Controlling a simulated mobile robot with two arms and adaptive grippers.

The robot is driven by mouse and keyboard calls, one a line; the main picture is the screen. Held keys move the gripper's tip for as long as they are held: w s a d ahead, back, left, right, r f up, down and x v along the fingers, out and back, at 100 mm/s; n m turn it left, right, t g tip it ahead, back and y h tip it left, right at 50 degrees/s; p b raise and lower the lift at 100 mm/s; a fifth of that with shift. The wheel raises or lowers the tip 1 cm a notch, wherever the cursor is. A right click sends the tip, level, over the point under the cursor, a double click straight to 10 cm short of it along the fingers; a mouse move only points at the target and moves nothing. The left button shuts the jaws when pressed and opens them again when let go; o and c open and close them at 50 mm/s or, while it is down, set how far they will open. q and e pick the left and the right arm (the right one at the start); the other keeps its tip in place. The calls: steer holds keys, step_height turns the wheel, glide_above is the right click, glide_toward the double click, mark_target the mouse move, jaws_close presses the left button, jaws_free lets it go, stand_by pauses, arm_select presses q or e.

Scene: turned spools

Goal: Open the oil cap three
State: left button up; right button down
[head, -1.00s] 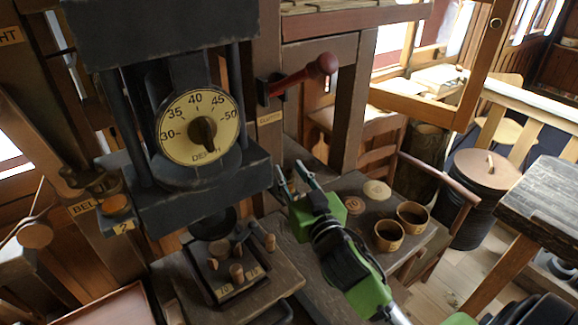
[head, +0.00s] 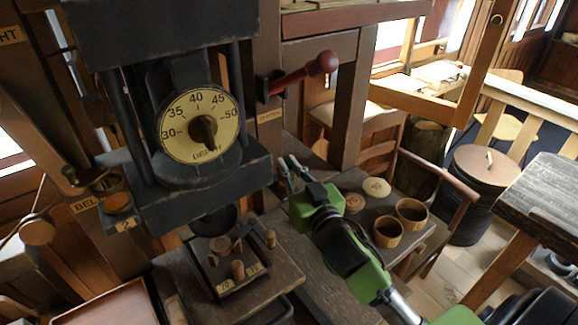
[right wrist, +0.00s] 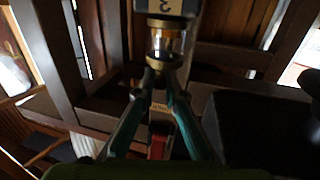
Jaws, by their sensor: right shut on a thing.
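In the right wrist view, a small glass oil cup with brass bands (right wrist: 165,42) stands beside a plate marked 3 (right wrist: 165,6). Its brass cap end (right wrist: 158,63) is nearest me, and the tips of my right gripper (right wrist: 159,72) are closed together on it. Oil cup three cannot be made out there. My left gripper is not in view.
The machine with the depth dial (head: 200,127) stands to the left. A red-handled lever (head: 305,75) juts out above my right gripper. Wooden cups (head: 411,214) and discs lie on the bench beside my right arm.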

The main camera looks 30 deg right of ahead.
steer(key=n+y, duration=0.1)
steer(key=y+p, duration=0.1)
steer(key=shift+d+r+n+y, duration=0.1)
steer(key=shift+d+n+y, duration=0.3)
steer(key=y, duration=0.1)
steer(key=n+y+p, duration=0.1)
steer(key=shift+w+d+n+y, duration=0.2)
steer(key=shift+d+n+y, duration=0.05)
steer(key=shift+n+y, duration=0.05)
steer(key=shift+w+d+n+g+y, duration=0.15)
steer(key=shift+n+g+y, duration=0.15)
steer(key=shift+n+y, duration=0.25)
steer(key=shift+w+d+n+g+y+b, duration=0.15)
steer(key=shift+n+g+y+b, duration=0.4)
steer(key=shift+y, duration=0.7)
steer(key=shift+w+d+f+n+g+y+b, duration=0.15)
steer(key=shift+w+n+g+y+b, duration=0.3)
steer(key=shift+n+g+y+b, duration=1.1)
steer(key=shift+w+d+n+g+y+b, duration=0.25)
steer(key=shift+w+n+g+y+b, duration=0.2)
steer(key=shift+n+g+y+b, duration=1.15)
steer(key=shift+w+d+f+n+g+y+b, duration=0.15)
steer(key=shift+w+n+g+y+b, duration=0.55)
steer(key=shift+n+g+y, duration=1.4)
steer(key=shift+s+r+g+h, duration=0.15)
steer(key=shift+s+g+h, duration=0.1)
steer(key=shift+g, duration=0.15)
